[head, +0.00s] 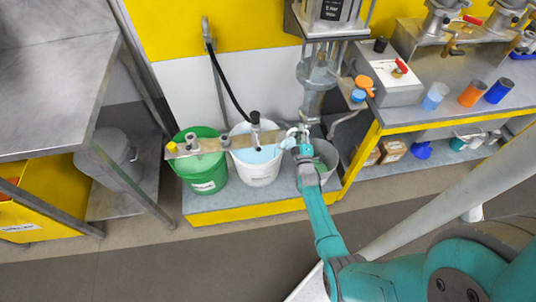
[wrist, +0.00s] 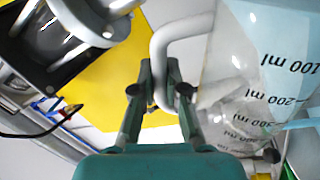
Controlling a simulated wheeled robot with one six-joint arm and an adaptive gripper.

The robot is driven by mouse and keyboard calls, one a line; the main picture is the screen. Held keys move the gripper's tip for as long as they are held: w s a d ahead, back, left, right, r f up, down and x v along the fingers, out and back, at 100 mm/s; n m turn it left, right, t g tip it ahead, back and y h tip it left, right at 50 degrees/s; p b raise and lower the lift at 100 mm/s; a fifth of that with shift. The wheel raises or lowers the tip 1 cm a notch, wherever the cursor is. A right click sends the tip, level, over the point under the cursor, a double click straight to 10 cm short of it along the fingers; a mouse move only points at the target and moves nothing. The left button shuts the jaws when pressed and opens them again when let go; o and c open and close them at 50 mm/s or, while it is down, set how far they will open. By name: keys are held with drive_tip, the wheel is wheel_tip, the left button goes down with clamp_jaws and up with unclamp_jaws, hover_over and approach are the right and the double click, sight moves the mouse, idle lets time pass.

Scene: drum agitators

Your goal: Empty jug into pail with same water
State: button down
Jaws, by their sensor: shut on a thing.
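My gripper (head: 303,140) is shut on the white handle (wrist: 160,75) of a clear jug. In the wrist view the jug (wrist: 240,60) shows black millilitre marks and fills the right side; its lettering appears upside down. Pale blue shows behind or inside its wall; I cannot tell which. In the head view the jug is small and mostly hidden by my gripper, near the right rim of a white pail. The white pail (head: 258,172) holds pale blue water. A green pail (head: 203,180) stands left of it, and a grey pail (head: 328,160) stands right, partly behind my arm.
A metal bar with knobs (head: 208,146) lies across the green and white pails. A black hose (head: 230,85) hangs above. A metal agitator column (head: 315,75) stands behind my gripper. A bench at right holds clear, orange and blue cups (head: 471,93). A steel table (head: 55,90) stands at left.

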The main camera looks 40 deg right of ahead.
sight(287, 134)
drive_tip(key=shift+w+a+r+n, duration=0.45)
drive_tip(key=shift+r+n, duration=0.2)
drive_tip(key=shift+n, duration=0.25)
idle(1.6)
drive_tip(key=shift+w+a+r+n+t+y+p, duration=0.15)
drive_tip(key=shift+w+a+r+n, duration=0.15)
drive_tip(key=shift+a+n, duration=0.3)
drive_tip(key=shift+w+a+r+n+t+y+p, duration=0.1)
drive_tip(key=shift+w+a+r+n+t+y, duration=0.15)
drive_tip(key=shift+w+a+n, duration=0.25)
drive_tip(key=shift+w+a+r+n+t+y+p, duration=0.15)
drive_tip(key=shift+w+a+r+n, duration=0.1)
drive_tip(key=shift+a+n, duration=0.35)
idle(1.2)
